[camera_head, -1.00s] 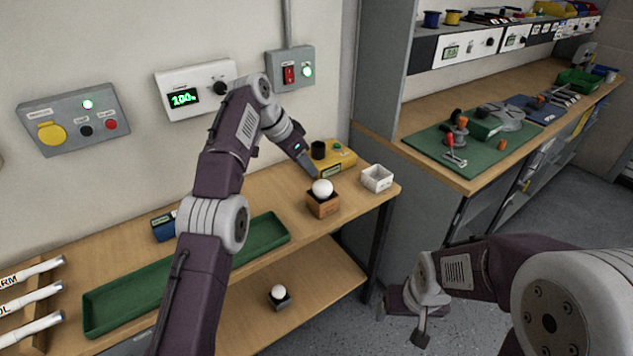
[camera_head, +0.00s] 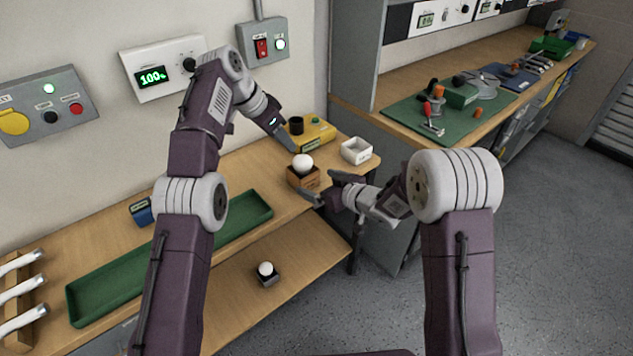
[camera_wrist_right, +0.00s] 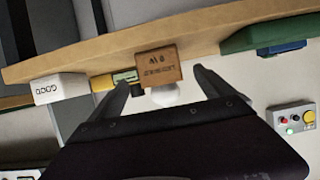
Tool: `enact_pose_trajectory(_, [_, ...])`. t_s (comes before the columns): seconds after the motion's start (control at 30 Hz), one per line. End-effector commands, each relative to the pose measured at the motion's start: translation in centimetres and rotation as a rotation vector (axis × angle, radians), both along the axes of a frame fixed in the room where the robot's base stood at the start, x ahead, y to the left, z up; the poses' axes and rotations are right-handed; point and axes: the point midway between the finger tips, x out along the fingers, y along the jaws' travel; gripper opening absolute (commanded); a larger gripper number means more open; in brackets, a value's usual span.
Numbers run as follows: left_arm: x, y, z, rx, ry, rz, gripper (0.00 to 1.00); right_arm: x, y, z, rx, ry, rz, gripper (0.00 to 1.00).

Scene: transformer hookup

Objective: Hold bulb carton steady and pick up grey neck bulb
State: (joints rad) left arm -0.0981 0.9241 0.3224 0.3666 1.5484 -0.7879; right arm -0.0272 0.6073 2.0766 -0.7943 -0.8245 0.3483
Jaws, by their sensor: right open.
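The brown bulb carton (camera_head: 303,179) stands on the wooden bench with a white round bulb (camera_head: 302,163) in its top. The bulb's neck is hidden inside, so its colour does not show. In the right wrist view, which is upside down, the carton (camera_wrist_right: 159,66) and bulb (camera_wrist_right: 165,95) appear between my right fingers. My right gripper (camera_head: 323,187) is open and empty, close in front of the carton. My left gripper (camera_head: 284,138) points down just behind and left of the bulb; its finger gap and any contact are not clear.
A white box (camera_head: 356,151) stands right of the carton, and a yellow device (camera_head: 318,134) behind it. A green tray (camera_head: 240,222) lies to the left. A second white bulb (camera_head: 265,268) sits in a small dark holder on the lower shelf.

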Motion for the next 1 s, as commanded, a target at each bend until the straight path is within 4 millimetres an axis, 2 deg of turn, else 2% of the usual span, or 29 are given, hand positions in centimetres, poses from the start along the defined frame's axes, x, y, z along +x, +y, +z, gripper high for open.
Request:
enact_pose_trajectory(0.4, [0.0, 0.0, 0.0, 0.000, 0.000, 0.000, 0.36, 5.5, 4.1, -2.8, 0.000, 0.000, 0.000, 0.93])
enact_pose_trajectory(0.77, [0.0, 0.0, 0.0, 0.000, 0.000, 0.000, 0.36, 6.3, 4.6, -3.3, -0.001, 0.001, -0.001, 0.93])
enact_pose_trajectory(0.8, [0.0, 0.0, 0.0, 0.000, 0.000, 0.000, 0.36, 6.3, 4.6, -3.3, -0.001, 0.001, -0.001, 0.90])
enact_pose_trajectory(0.87, [0.0, 0.0, 0.0, 0.000, 0.000, 0.000, 0.36, 6.3, 4.6, -3.3, -0.001, 0.001, -0.001, 0.73])
enact_pose_trajectory(1.0, [0.0, 0.0, 0.0, 0.000, 0.000, 0.000, 0.36, 6.3, 4.6, -3.2, -0.001, 0.001, -0.001, 0.34])
